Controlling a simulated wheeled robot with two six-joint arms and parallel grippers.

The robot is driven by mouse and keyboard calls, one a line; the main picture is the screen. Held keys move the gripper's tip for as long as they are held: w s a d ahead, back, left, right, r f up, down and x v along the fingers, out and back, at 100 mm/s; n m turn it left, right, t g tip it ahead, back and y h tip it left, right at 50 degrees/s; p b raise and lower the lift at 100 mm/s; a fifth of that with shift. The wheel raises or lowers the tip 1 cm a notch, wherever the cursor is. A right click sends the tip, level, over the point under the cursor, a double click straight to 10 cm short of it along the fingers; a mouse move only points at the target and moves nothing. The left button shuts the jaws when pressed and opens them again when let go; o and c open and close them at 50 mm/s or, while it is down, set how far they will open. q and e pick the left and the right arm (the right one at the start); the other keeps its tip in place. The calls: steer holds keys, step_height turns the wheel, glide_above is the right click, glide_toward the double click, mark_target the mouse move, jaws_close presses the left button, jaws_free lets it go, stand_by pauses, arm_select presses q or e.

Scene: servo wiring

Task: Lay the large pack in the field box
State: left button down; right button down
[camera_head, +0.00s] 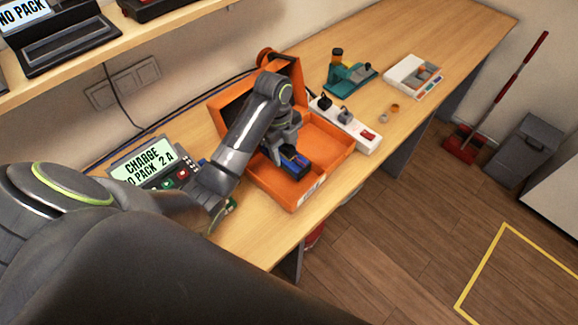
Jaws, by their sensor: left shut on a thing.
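The orange field box (331,146) stands open on the bench, its lid raised at the back. My left gripper (290,151) points down into the box and is shut on a dark blue pack (296,165). The pack is within the box's walls, towards the left part of the tray. My gripper and wrist hide part of it, and I cannot tell whether it touches the floor of the box. My right gripper is not in view.
A white power strip (352,127) with plugs runs along the box's far right side. A charger (150,167) reading "CHARGE" stands at left. A teal tool (347,78) and a white tray (411,76) stand further back. The right end of the bench is mostly clear.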

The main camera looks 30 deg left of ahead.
mark_target(285, 160)
arm_select(q)
step_height(285, 160, down, 4)
steer(key=b, duration=0.3)
steer(key=shift+w, duration=0.15)
steer(key=shift+f+b, duration=0.35)
steer(key=shift+f, duration=0.05)
steer(key=shift+f+b, duration=0.45)
steer(key=shift+f, duration=0.05)
steer(key=shift+f+p, duration=0.3)
steer(key=shift+f, duration=0.95)
steer(key=shift+f, duration=0.1)
steer(key=c, duration=0.7)
jaws_free()
